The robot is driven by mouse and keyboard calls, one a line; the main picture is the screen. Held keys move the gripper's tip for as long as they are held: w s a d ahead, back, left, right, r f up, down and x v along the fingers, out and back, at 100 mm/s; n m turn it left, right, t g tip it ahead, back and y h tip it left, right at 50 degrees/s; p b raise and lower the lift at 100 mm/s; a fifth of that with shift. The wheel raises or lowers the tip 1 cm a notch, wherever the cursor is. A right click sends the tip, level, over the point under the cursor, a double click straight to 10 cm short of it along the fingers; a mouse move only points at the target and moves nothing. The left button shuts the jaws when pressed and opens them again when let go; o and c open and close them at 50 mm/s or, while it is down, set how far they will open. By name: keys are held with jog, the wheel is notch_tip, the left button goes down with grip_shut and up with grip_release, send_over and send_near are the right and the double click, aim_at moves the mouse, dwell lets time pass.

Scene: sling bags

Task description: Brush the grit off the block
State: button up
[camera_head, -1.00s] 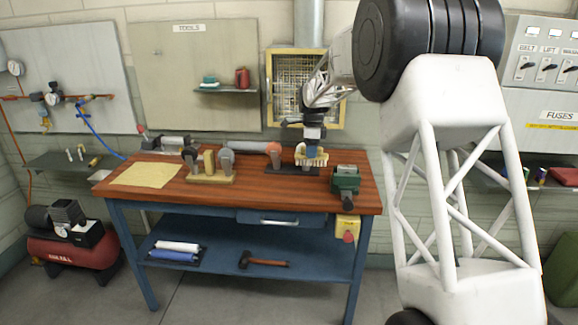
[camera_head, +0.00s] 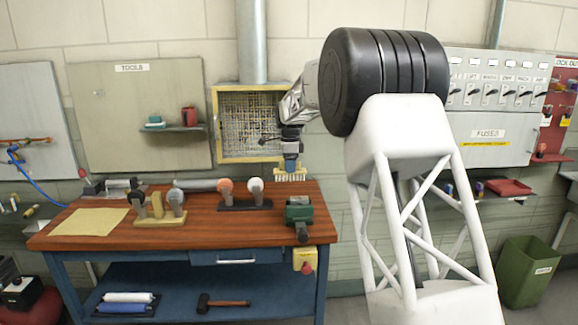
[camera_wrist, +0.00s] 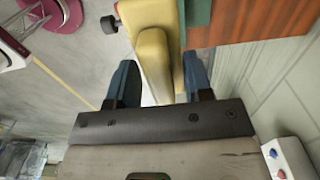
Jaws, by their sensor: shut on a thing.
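My gripper (camera_head: 291,160) is shut on a brush (camera_head: 291,176) with a yellowish body and pale bristles pointing down. In the head view the brush is above the back right of the bench, between the dark rack and the green vise (camera_head: 299,212). In the wrist view my two blue fingers (camera_wrist: 160,85) flank a yellow, rounded part, seemingly the brush (camera_wrist: 189,70). I cannot surely pick out the block. A yellow upright piece (camera_head: 157,205) stands on a light wooden base at the bench's left, too small to identify.
The wooden bench (camera_head: 110,238) carries a tan sheet (camera_head: 90,222) at left. The dark rack (camera_head: 240,206) holds orange-topped and white-topped tools. A yellow box with a red button (camera_head: 304,260) hangs at the right edge. The bench's front middle is clear.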

jog(key=shift+f, duration=3.45)
jog(key=shift+d+f, duration=0.55)
jog(key=shift+d, duration=0.35)
jog(key=shift+c, duration=0.2)
jog(key=shift+d, duration=0.35)
jog(key=shift+c, duration=0.4)
jog(key=shift+d+f, duration=0.2)
jog(key=shift+d, duration=0.25)
jog(key=shift+a+r, duration=0.1)
jog(key=shift+a, duration=1.5)
jog(key=shift+a+r, duration=0.15)
jog(key=shift+r, duration=4)
